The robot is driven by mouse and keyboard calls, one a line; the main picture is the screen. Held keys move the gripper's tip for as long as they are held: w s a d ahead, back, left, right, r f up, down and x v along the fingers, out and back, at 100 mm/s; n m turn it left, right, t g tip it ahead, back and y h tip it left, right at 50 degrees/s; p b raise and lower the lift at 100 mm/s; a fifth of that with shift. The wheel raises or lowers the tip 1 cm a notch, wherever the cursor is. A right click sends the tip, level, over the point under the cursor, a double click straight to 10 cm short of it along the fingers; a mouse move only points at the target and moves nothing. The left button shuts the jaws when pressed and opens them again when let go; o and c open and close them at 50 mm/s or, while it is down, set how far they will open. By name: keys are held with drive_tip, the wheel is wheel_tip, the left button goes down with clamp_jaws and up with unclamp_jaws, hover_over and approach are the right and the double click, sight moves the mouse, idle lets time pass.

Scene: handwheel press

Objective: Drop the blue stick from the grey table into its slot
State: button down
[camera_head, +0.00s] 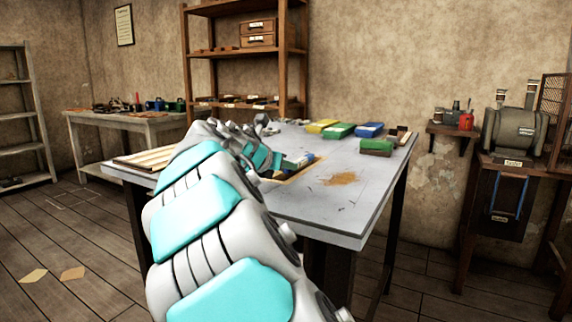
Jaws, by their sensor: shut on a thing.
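The grey table (310,203) stands in the middle of the view. My arm reaches over its left part, and my gripper (268,160) is at the arm's far end, low over the tabletop. The fingers are mostly covered by my own arm links. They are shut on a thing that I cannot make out. Small blue, green and yellow pieces (298,161) show just right of my gripper, by a wooden-edged tray or recess. I cannot tell whether one of them is the blue stick. The slot cannot be made out.
A yellow block (322,126), green block (340,131) and blue block (369,130) lie at the table's back. Another green block (376,147) is at the right. A press-like machine (514,130) stands far right.

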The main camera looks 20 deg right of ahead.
drive_tip(key=c, duration=0.7)
unclamp_jaws()
drive_tip(key=shift+o, duration=0.2)
drive_tip(key=o, duration=0.4)
drive_tip(key=shift+c, duration=0.2)
drive_tip(key=shift+r+p, duration=0.5)
drive_tip(key=shift+r, duration=3)
